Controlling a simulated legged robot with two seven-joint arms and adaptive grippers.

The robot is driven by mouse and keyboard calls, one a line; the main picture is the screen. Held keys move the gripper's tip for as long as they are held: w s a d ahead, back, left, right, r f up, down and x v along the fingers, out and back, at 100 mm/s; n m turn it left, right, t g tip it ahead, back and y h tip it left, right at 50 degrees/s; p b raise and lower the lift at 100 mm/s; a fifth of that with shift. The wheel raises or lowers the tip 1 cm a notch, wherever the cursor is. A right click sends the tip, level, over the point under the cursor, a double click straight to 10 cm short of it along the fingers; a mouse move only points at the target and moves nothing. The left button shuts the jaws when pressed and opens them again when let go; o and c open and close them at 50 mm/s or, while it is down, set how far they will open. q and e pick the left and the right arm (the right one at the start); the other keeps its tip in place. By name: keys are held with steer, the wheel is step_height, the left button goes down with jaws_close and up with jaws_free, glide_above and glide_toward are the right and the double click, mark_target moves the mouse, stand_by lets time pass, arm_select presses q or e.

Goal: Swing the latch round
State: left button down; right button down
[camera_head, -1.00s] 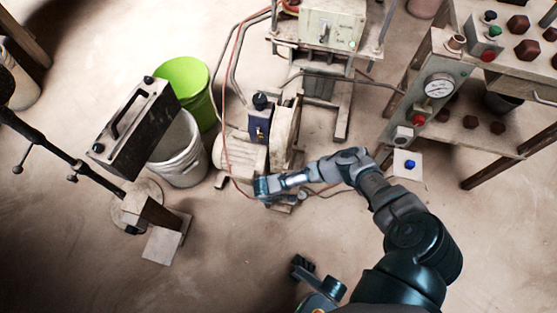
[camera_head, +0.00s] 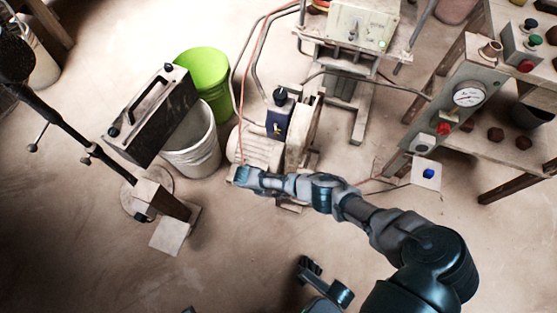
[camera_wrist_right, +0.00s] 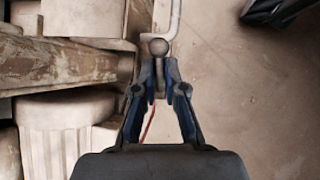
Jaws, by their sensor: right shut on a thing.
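My right gripper (camera_head: 240,176) reaches in from the lower right of the head view to the front of the motor-like machine. In the right wrist view the right gripper (camera_wrist_right: 159,88) is shut on the narrow stem of the latch, just below its round ball end (camera_wrist_right: 158,46). A pale bent rod (camera_wrist_right: 175,18) rises behind the ball. In the head view the latch is too small and too hidden by the gripper to make out.
The machine has a ribbed pale housing (camera_head: 257,150) and a blue box (camera_head: 277,122) with a black knob. A white bucket (camera_head: 192,145) and a green bucket (camera_head: 205,84) stand to its left. A gauge panel (camera_head: 468,95) stands right.

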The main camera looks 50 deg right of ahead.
steer(key=shift+w+a, duration=0.2)
steer(key=c, duration=1.5)
jaws_free()
steer(key=shift+f, duration=0.1)
steer(key=shift+d, duration=0.1)
steer(key=v, duration=1.2)
